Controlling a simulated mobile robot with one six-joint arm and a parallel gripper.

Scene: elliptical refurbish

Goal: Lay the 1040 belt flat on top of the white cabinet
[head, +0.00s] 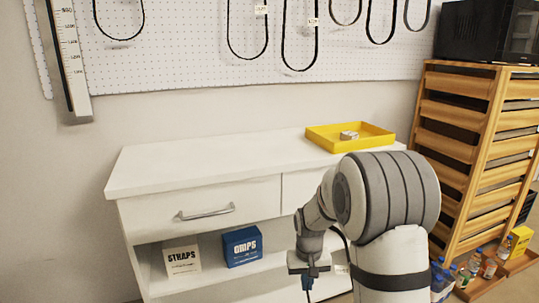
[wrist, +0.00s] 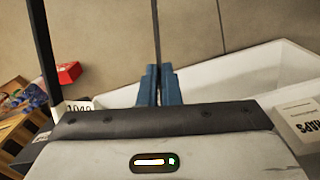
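The white cabinet (head: 200,165) stands against the wall in the head view, its top bare on the left and middle. My gripper (head: 308,284) is low in front of the cabinet, below the level of its top. In the wrist view its blue fingers (wrist: 158,86) are closed on a thin black belt (wrist: 156,35). A second dark strand (wrist: 45,50) runs along the left, with a white tag (wrist: 76,105) beside it that seems to read 1040. The belt's far end is out of view, and I cannot make the belt out clearly in the head view.
A yellow tray (head: 322,139) with a small item sits at the top's right rear. STRAPS (head: 182,260) and GMPS (head: 242,246) boxes stand on the shelf below. Other belts hang on the pegboard (head: 185,55). A wooden rack (head: 470,150) stands at right.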

